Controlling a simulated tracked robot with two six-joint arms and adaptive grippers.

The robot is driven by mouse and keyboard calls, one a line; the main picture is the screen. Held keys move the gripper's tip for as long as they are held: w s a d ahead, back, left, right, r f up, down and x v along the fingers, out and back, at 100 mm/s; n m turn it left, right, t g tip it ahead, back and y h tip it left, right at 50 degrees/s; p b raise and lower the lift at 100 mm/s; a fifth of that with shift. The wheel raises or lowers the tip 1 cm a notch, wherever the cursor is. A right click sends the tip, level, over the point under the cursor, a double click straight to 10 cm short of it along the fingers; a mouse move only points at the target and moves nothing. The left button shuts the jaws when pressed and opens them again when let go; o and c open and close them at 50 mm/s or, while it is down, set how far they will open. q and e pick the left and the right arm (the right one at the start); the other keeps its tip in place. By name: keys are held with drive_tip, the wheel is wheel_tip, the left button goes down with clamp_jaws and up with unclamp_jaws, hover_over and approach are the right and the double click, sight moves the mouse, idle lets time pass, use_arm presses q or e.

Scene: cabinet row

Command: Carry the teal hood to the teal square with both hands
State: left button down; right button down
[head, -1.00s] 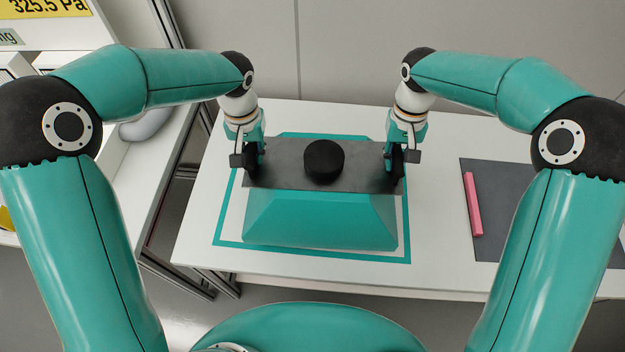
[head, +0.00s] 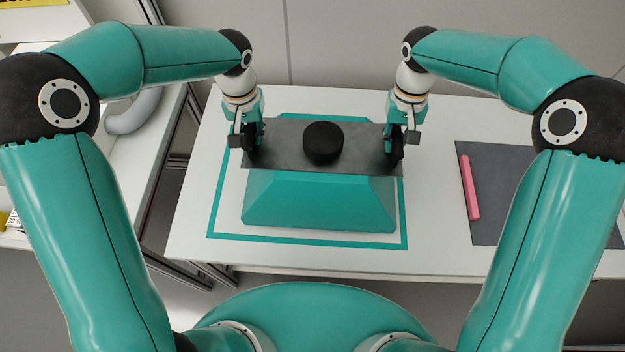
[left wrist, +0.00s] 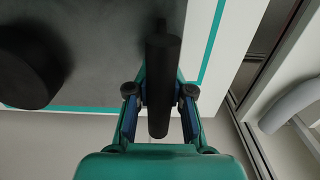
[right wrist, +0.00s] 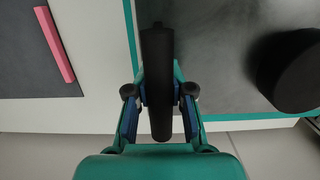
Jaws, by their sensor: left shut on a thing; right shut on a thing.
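The teal hood (head: 318,203) has sloped teal sides, a dark grey top plate and a round black knob (head: 323,142) in the middle. It is over the teal square outline (head: 305,241), whose left, front and right lines show around it; I cannot tell whether it touches the table. My left gripper (head: 248,150) is shut on a black bar handle (left wrist: 163,85) at the hood's left end. My right gripper (head: 398,148) is shut on the matching black handle (right wrist: 157,80) at the right end. The hood looks level. Its underside is hidden.
The white table (head: 430,240) carries a dark grey mat (head: 510,190) with a pink bar (head: 469,188) on the right. A shelf with a grey curved object (head: 135,112) stands left, across a gap. Bare table lies between the hood and the mat.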

sight(255, 146)
drive_tip(key=shift+f, duration=0.1)
